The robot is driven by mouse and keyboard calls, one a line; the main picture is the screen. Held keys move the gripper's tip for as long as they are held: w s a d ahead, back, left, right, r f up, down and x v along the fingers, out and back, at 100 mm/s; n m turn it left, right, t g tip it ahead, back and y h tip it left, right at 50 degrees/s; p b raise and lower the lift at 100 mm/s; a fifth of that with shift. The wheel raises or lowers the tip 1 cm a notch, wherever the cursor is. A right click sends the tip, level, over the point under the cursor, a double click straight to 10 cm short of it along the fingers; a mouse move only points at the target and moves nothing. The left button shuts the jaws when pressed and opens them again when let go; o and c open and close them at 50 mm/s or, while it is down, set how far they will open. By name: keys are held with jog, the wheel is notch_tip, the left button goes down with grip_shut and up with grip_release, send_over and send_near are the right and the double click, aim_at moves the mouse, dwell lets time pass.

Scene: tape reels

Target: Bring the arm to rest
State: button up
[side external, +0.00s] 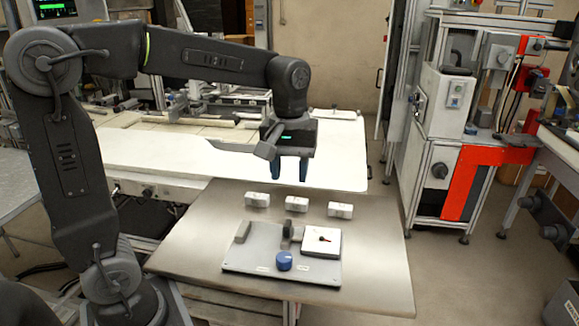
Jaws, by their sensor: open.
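My gripper (289,170) hangs at the end of my arm with its two blue fingers pointing down. The fingers are apart, with nothing between them. It is above the far part of the metal table (190,235), over the row of small white blocks, and touches nothing.
Three small white blocks (297,204) lie in a row on the table. In front of them is a grey plate (240,261) with a blue knob (284,261), a dark upright part (287,231) and a white dial box (321,242). The table's right side is clear.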

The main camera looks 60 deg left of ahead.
jog(key=shift+r, duration=0.25)
jog(key=s+d+f+m+t, duration=0.2)
jog(key=s+m+t, duration=0.3)
jog(key=s+m, duration=0.4)
jog(key=s, duration=0.4)
jog(key=shift+s+d+t, duration=0.15)
jog(key=shift+d+t, duration=0.05)
jog(key=shift+t, duration=0.1)
